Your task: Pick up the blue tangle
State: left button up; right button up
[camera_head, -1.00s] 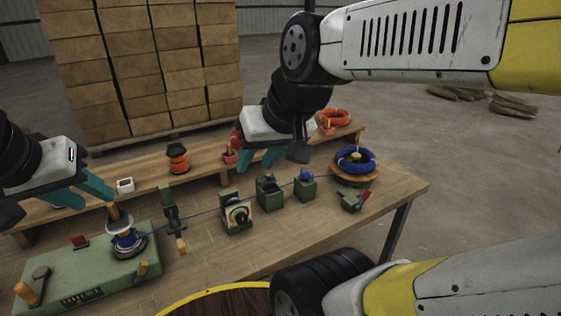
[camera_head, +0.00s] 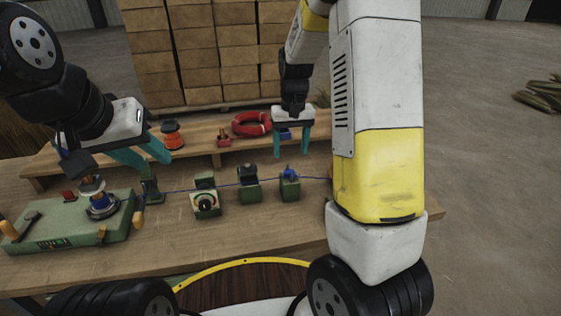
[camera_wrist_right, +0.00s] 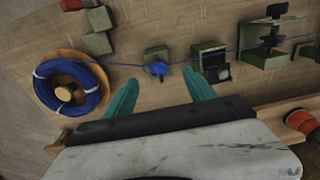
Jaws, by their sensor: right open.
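The blue tangle (camera_head: 289,173) is a small knot of blue wire on top of a small green block (camera_head: 290,190) on the workbench. It also shows in the right wrist view (camera_wrist_right: 158,69), near the gap between my fingertips. My right gripper (camera_head: 291,155) is open, pointing down, its teal fingers apart with nothing between them. In the right wrist view its fingers (camera_wrist_right: 161,85) lie either side of the tangle's line, not touching it.
A blue coil (camera_wrist_right: 88,96) on a wooden disc stands beyond the tangle, hidden by my arm in the head view. A red coil (camera_head: 252,123) lies on the rear shelf.

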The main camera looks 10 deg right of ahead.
aim_at(290, 170)
jog(key=f, duration=0.6)
jog(key=w+f, duration=0.1)
jog(key=f, duration=0.2)
jog(key=shift+d+f, duration=0.15)
jog(key=shift+f, duration=0.05)
grip_shut()
